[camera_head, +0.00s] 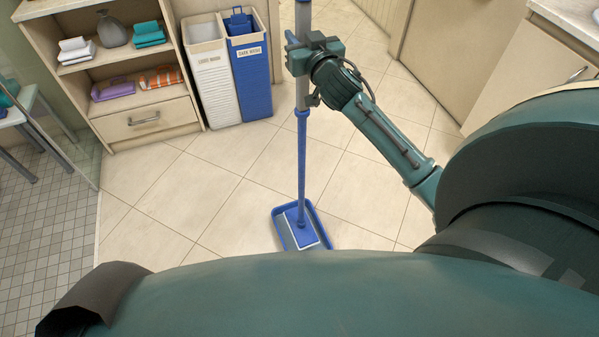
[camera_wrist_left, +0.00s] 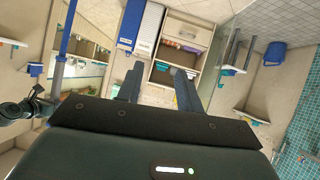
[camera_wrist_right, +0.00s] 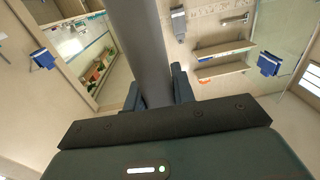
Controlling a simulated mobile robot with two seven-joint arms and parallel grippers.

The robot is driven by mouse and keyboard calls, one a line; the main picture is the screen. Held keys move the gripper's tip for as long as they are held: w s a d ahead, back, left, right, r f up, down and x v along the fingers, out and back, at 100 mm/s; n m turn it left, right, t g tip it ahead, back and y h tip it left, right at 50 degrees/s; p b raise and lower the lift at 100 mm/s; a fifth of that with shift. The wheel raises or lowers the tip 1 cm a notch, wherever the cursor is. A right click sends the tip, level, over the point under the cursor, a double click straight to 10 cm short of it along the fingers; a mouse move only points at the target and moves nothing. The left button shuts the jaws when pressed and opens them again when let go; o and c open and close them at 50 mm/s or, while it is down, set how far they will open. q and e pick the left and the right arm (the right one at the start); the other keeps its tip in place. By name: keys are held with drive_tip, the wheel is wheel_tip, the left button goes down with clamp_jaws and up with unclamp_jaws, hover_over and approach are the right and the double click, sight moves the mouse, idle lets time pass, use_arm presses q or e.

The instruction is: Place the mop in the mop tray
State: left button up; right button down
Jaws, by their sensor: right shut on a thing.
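The mop (camera_head: 302,155) stands nearly upright, with a blue and grey pole and a flat blue head with a pale edge. Its head appears within the rim of the blue mop tray (camera_head: 277,217) on the tiled floor; I cannot tell whether it touches the tray bottom. My right gripper (camera_head: 306,58) is shut on the grey upper part of the pole. In the right wrist view the pole (camera_wrist_right: 140,50) runs between the fingers (camera_wrist_right: 156,88). My left gripper (camera_wrist_left: 160,85) is open and empty in the left wrist view and is not visible in the head view.
A white laundry bin (camera_head: 213,75) and a blue one (camera_head: 250,80) stand at the back, beside a wooden shelf unit (camera_head: 145,122) with folded towels. A cabinet (camera_head: 500,60) is at the right. A glass panel edges the mosaic floor at the left. Tiles around the tray are clear.

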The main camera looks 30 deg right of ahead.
wheel_tip(320, 180, down, 10)
drive_tip(key=shift+f+b, duration=0.1)
drive_tip(key=shift+b, duration=1.1)
drive_tip(key=shift+f, duration=0.15)
drive_tip(key=c, duration=1.2)
unclamp_jaws()
drive_tip(key=shift+o, duration=0.2)
